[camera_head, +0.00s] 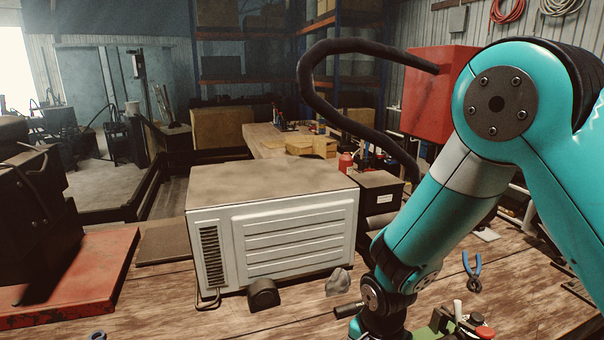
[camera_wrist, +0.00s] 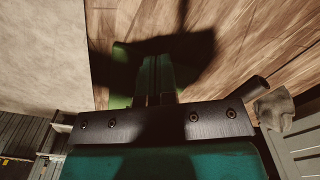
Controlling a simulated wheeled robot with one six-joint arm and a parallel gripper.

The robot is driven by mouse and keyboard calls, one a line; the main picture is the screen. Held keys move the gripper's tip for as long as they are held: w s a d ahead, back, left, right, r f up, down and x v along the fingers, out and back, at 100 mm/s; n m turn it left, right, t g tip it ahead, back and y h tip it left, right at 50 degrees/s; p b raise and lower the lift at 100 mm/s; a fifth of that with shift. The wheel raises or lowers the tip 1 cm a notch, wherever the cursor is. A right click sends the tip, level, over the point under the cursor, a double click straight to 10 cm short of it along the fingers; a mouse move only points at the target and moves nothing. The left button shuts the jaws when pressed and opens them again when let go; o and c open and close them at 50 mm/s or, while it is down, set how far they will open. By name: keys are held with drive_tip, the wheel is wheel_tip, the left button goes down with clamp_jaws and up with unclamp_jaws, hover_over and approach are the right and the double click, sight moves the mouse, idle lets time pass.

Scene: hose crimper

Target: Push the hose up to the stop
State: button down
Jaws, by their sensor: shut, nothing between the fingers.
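My gripper (camera_wrist: 158,62) shows in the wrist view with its green fingers shut and nothing held. It is above the wooden bench, and its dark shadow falls around it. In the head view the fingertips are out of sight below my wrist. A short black cylinder, possibly a hose end (camera_head: 348,310), shows beside my wrist. It also shows in the wrist view, right of the fingers and apart from them. I cannot tell what it joins. A green part with red and black knobs (camera_head: 476,325), possibly the crimper, is cut off at the bottom edge. No stop can be made out.
A white louvred metal box (camera_head: 290,235) stands mid-bench. A black half-round block (camera_head: 263,295) and a grey rag (camera_head: 338,281) lie before it. Blue pliers (camera_head: 472,272) lie at right. A red plate (camera_head: 70,270) bears a dark machine at left. The front bench strip is mostly free.

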drive_tip(key=shift+a, duration=0.1)
drive_tip(key=shift+s+a, duration=0.1)
drive_tip(key=shift+a, duration=0.15)
wheel_tip(320, 180, up, 8)
drive_tip(key=p, duration=0.6)
idle(0.3)
